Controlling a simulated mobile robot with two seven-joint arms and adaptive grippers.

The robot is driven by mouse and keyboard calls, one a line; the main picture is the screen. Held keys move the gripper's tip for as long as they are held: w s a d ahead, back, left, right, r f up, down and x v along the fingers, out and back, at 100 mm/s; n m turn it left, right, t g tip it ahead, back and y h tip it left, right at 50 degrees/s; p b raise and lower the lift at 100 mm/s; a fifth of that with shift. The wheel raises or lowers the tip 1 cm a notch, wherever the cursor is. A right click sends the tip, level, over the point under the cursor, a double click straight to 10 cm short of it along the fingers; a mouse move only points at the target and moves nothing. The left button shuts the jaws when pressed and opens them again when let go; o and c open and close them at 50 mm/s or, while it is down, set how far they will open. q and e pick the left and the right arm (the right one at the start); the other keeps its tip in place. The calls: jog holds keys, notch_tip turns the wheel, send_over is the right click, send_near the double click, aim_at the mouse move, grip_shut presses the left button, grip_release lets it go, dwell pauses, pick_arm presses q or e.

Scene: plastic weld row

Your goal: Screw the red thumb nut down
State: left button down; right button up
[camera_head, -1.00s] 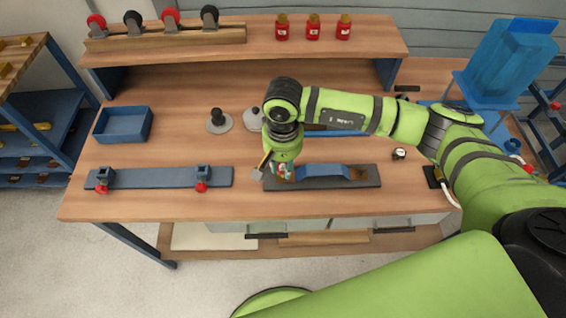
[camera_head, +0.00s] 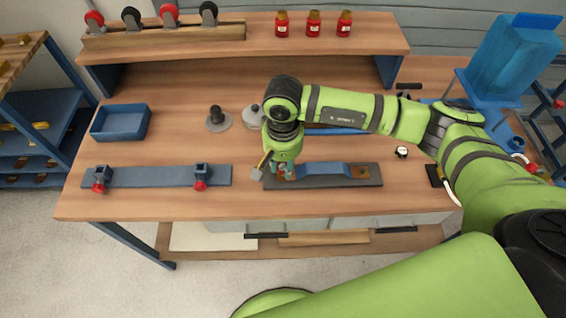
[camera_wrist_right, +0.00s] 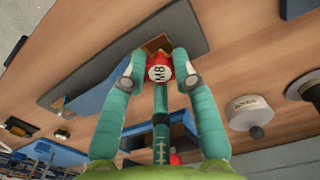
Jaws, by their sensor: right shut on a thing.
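The red thumb nut (camera_wrist_right: 158,68), with a white face marked "M8", sits between the two teal fingertips of my right gripper (camera_wrist_right: 159,62) in the right wrist view. The fingers touch it from both sides, so the gripper is shut on it. In the head view my right gripper (camera_head: 283,172) points down at the left end of the dark grey base plate (camera_head: 320,184), which carries a raised blue strap (camera_head: 325,168). The nut is mostly hidden by the fingers there. The thread under the nut is hidden. My left gripper is not in view.
A long blue-grey bar (camera_head: 150,177) with two red-knobbed clamps lies left of the plate. A blue tray (camera_head: 121,122), a black-knobbed disc (camera_head: 217,118) and a small white round item (camera_head: 402,152) stand around. Red jars (camera_head: 313,22) and casters are on the shelf behind.

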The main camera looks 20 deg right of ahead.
jog(key=shift+b, duration=0.3)
dwell(0.4)
jog(key=shift+f+b, duration=0.45)
jog(key=shift+b, duration=0.25)
dwell(0.6)
jog(key=m+b, duration=0.1)
jog(key=m, duration=0.2)
jog(key=shift+f, duration=0.1)
jog(key=m+b, duration=0.1)
jog(key=m, duration=0.3)
jog(key=shift+m, duration=0.3)
jog(key=m, duration=0.6)
jog(key=shift+b, duration=0.4)
jog(key=m, duration=0.6)
jog(key=o, duration=0.8)
jog(key=shift+o, duration=0.2)
